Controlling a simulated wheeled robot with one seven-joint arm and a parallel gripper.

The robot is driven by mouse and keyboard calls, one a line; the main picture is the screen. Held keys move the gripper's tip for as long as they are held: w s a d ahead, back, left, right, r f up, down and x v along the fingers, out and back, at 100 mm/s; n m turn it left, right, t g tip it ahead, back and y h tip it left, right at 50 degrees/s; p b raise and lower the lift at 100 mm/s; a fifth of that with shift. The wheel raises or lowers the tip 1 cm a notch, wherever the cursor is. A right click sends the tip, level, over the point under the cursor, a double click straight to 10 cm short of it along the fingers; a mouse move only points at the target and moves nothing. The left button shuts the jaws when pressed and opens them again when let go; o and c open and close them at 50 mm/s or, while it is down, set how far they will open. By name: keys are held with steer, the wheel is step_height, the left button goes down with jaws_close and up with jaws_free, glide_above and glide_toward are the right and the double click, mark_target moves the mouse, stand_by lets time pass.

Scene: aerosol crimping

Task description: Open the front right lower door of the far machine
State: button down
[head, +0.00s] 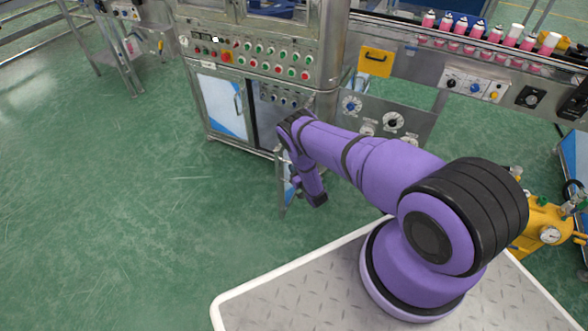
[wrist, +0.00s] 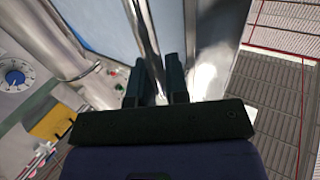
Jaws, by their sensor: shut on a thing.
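The machine's front right lower door (head: 284,182) stands swung out from the cabinet, seen nearly edge-on in the head view. A dark opening (head: 266,122) shows behind it. My gripper (head: 297,181) is at the door's near side, partly hidden by my wrist. In the wrist view, the two dark fingers of my gripper (wrist: 160,82) are close together at the pale door panel (wrist: 105,25) and its metal edge. They are shut on the door's handle (wrist: 150,45), a narrow metal bar largely hidden between them.
The left lower door (head: 222,105) is closed, with its own handle. A button panel (head: 250,58) is above. A conveyor with pink cans (head: 460,27) runs to the right. A yellow device (head: 540,225) stands at the right. The green floor (head: 120,200) at left is clear.

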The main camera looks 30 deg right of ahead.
steer(key=shift+d, duration=0.1)
steer(key=c, duration=1.1)
jaws_free()
steer(key=shift+c, duration=0.2)
steer(key=s, duration=1)
steer(key=shift+s+d, duration=0.35)
steer(key=shift+d, duration=0.1)
